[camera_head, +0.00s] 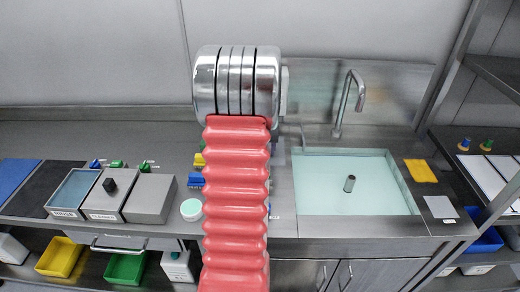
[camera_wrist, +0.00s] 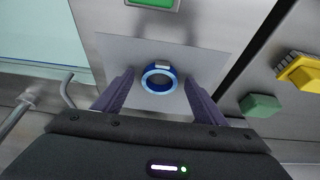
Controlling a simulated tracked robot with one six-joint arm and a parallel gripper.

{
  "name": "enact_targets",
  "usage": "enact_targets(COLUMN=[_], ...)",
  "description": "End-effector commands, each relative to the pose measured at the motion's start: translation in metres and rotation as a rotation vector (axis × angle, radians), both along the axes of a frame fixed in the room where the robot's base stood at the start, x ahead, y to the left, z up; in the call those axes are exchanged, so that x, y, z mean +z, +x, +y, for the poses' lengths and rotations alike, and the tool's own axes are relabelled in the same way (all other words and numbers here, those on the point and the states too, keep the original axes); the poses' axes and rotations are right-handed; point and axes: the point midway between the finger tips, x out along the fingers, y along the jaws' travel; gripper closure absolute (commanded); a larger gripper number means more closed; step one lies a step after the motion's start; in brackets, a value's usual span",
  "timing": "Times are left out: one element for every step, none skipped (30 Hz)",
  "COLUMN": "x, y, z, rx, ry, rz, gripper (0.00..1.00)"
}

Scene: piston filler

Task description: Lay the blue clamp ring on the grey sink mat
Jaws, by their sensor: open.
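In the wrist view the blue clamp ring (camera_wrist: 160,79), with a pale block on its rim, appears to lie flat on the grey sink mat (camera_wrist: 119,49). My gripper (camera_wrist: 159,88) is open, its two purple fingers standing on either side of the ring with a gap on both sides. I cannot tell how high the fingertips are above the mat. In the head view my red arm hides my gripper and the ring.
The sink (camera_head: 320,205) is right of my arm, with a faucet (camera_head: 347,100) behind it. Yellow (camera_head: 420,171) and grey (camera_head: 440,207) sheets lie right of the sink. In the wrist view a yellow brush (camera_wrist: 300,70) and green block (camera_wrist: 260,105) lie right of the mat.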

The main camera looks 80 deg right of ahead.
Motion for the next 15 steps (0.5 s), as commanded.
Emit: enact_targets(x=[0.002, 0.003, 0.005, 0.007, 0.009, 0.013, 0.016, 0.020, 0.024, 0.028, 0.032, 0.037, 0.041, 0.045, 0.050], y=[0.000, 0.000, 0.000, 0.000, 0.000, -0.001, -0.001, -0.001, -0.002, -0.002, -0.002, -0.003, -0.003, -0.004, -0.004], z=[0.000, 0.000, 0.001, 0.002, 0.003, 0.004, 0.005, 0.006, 0.008, 0.010, 0.011, 0.013, 0.015, 0.017, 0.019], rx=[0.000, 0.000, 0.000, 0.000, 0.000, 0.000, 0.000, 0.000, 0.000, 0.000, 0.000, 0.000, 0.000, 0.000, 0.000], ry=[-0.001, -0.001, -0.001, -0.001, -0.002, -0.003, -0.004, -0.004, -0.003, -0.003, -0.004, -0.004, -0.003, -0.003, -0.003], rz=[0.000, 0.000, 0.000, 0.000, 0.000, -0.001, -0.001, -0.001, -0.001, -0.001, -0.001, -0.001, -0.001, -0.001, -0.001], gripper=[0.35, 0.35, 0.35, 0.35, 0.35, 0.35, 0.35, 0.35, 0.35, 0.35, 0.35, 0.35, 0.35, 0.35, 0.35])
